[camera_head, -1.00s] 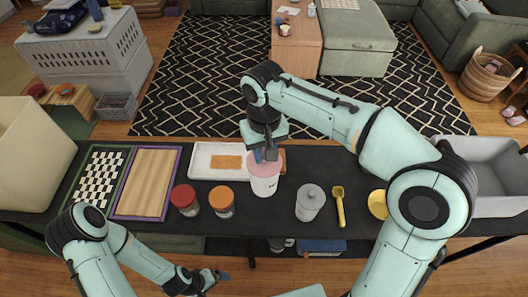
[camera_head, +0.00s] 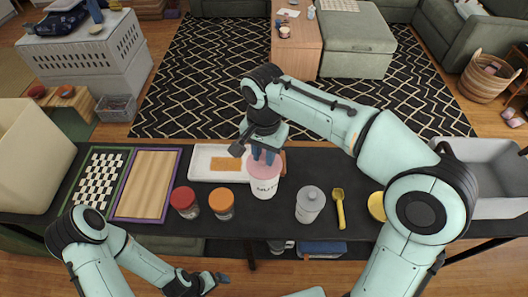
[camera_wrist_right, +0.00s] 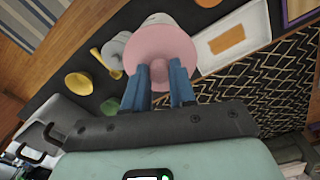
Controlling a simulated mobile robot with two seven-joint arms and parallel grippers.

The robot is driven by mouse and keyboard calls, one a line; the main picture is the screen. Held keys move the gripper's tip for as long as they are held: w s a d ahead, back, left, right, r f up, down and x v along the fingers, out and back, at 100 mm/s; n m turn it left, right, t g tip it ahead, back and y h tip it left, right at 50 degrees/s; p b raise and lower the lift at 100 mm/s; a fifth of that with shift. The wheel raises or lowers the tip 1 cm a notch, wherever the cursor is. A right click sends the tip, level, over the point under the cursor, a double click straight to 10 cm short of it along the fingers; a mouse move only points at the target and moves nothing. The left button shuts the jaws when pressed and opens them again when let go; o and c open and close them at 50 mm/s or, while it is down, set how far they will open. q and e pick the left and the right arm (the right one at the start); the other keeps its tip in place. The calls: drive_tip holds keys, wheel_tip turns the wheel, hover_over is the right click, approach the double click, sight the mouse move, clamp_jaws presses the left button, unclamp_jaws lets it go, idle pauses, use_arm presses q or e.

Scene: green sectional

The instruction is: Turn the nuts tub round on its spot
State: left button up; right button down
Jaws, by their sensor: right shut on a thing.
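The nuts tub (camera_head: 264,187) is white with lettering on its side and a pink lid. It stands upright on the dark table in the head view. In the right wrist view its pink lid (camera_wrist_right: 150,48) has a round knob (camera_wrist_right: 159,73) at its middle. My right gripper (camera_head: 263,157) reaches down from above, and its blue fingers (camera_wrist_right: 160,82) are shut on the lid's knob. My left gripper (camera_head: 218,279) is low in the head view, in front of the table and away from the tub. I cannot tell how wide its jaws are.
A red-lidded jar (camera_head: 185,202) and an orange-lidded jar (camera_head: 221,202) stand left of the tub. A grey canister (camera_head: 310,204) and a yellow scoop (camera_head: 339,207) are to its right. A white tray (camera_head: 201,175) lies behind left.

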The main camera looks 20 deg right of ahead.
drive_tip(key=m, duration=0.4)
use_arm(q)
drive_tip(key=shift+s, duration=0.1)
drive_tip(key=shift+f, duration=0.1)
idle(0.3)
use_arm(e)
drive_tip(key=shift+f+b, duration=1.05)
drive_tip(key=shift+f, duration=1)
drive_tip(key=shift+f+b, duration=1.15)
drive_tip(key=shift+f, duration=1.2)
drive_tip(key=shift+f+b, duration=1.3)
drive_tip(key=shift+f, duration=1.05)
use_arm(q)
drive_tip(key=s+f+b, duration=0.2)
drive_tip(key=s+f, duration=0.2)
drive_tip(key=f, duration=0.2)
drive_tip(key=s+f+g+b, duration=0.1)
drive_tip(key=s+f, duration=0.2)
drive_tip(key=f, duration=0.3)
drive_tip(key=shift+s+f+b, duration=0.35)
drive_tip(key=shift+b, duration=0.05)
use_arm(e)
wheel_tip(320, 180, down, 6)
